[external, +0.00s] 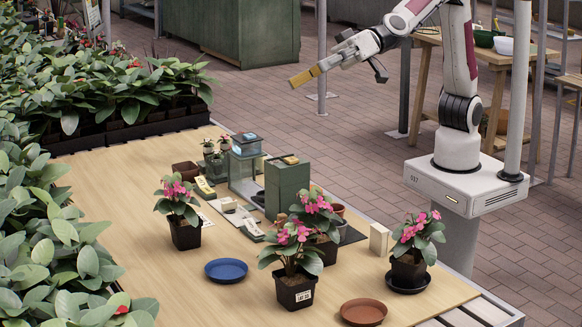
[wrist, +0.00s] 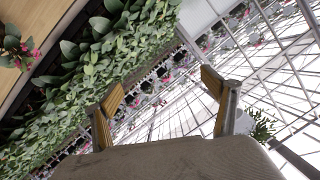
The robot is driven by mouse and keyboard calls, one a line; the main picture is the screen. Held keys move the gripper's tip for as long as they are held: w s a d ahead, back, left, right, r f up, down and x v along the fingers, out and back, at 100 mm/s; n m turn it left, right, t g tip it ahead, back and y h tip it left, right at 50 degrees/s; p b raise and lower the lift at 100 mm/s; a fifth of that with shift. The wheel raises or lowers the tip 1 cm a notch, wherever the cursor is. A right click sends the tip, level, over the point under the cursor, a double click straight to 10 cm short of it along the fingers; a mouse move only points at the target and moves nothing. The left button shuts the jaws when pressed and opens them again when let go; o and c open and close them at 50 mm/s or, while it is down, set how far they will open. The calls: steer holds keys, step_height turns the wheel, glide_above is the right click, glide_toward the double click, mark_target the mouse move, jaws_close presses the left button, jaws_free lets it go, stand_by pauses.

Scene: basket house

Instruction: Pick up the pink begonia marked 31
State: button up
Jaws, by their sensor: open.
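Several potted begonias with pink flowers stand on the wooden table in the external view. One is at the left (external: 183,222), one at the front (external: 295,270) with a white label on its pot, one behind it (external: 318,222), and one at the right (external: 411,258) on a dark saucer. The front label is too small to read surely; no clear 31 shows. My gripper (external: 304,76) is raised beyond the table's back edge, well away from the plants. Its yellow-padded fingers are apart and empty in the wrist view (wrist: 162,80). A pink-flowered plant (wrist: 18,52) shows at that view's left edge.
A blue saucer (external: 226,269) and a terracotta saucer (external: 363,312) lie on the table (external: 150,235). A green box (external: 287,187), a glass case (external: 245,165) and small items crowd its middle. Dense leafy plants (external: 50,220) line the left. The table's left part is clear.

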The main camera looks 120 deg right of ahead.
steer(key=w+a+f+m+h, duration=0.1)
steer(key=w+f+m+h, duration=0.1)
steer(key=w, duration=0.3)
steer(key=m+g+h, duration=1)
steer(key=g+h, duration=0.2)
steer(key=h, duration=0.4)
glide_toward(320, 249)
steer(key=s+r, duration=0.2)
steer(key=s, duration=0.1)
steer(key=shift+s+a+r, duration=0.1)
steer(key=shift+s+a, duration=0.05)
steer(key=shift+s, duration=0.1)
steer(key=shift+x, duration=3.45)
steer(key=shift+w, duration=0.1)
